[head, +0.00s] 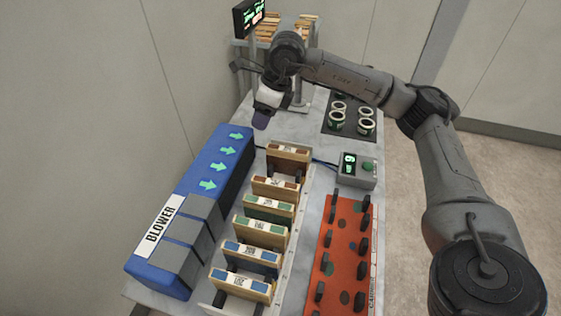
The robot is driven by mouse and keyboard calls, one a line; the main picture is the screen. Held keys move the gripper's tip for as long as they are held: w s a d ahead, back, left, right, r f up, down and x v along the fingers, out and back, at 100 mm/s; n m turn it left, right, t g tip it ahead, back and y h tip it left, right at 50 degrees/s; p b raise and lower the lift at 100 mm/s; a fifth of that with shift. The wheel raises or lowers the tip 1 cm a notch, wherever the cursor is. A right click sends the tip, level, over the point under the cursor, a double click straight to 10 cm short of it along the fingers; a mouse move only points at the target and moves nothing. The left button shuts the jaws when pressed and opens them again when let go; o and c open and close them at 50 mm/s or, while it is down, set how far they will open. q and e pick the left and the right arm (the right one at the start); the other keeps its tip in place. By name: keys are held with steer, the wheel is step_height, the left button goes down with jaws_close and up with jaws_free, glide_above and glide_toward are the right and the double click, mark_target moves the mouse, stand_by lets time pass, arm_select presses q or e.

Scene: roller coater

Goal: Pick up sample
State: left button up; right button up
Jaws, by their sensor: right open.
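Several wooden sample blocks stand in a row on a light rack (285,270) along the table. Each has a label on its top edge: red-brown ones at the far end (287,151), green ones (268,204) in the middle and blue ones (250,255) at the near end. My right arm reaches in from the right, and its right gripper (261,119) hangs over the far part of the table, beyond the last red-brown block and apart from it. No block shows in it. My left gripper is not in view.
A blue blower (205,165) with grey flaps and green arrows lines the rack's left side. Right of the rack are a green-display box (356,170) and an orange pegged board (345,240). Open cans (337,123) stand farther back. A far stand (300,32) holds wooden pieces beside a display (248,16).

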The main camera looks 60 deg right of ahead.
mark_target(286, 149)
steer(key=s+d+g, duration=0.1)
steer(key=s+f+g+h, duration=0.1)
steer(key=s, duration=0.1)
steer(key=s+d+g, duration=0.1)
steer(key=shift+s+d+f+h, duration=0.35)
steer(key=shift+s+f+h, duration=0.05)
steer(key=shift+m, duration=0.3)
step_height(286, 149, down, 8)
steer(key=shift+r+b, duration=0.1)
steer(key=shift+b, duration=1)
step_height(286, 149, down, 4)
steer(key=shift+d+r+b, duration=0.1)
steer(key=shift+b, duration=0.55)
steer(key=shift+f, duration=0.65)
steer(key=shift+c, duration=0.5)
jaws_close()
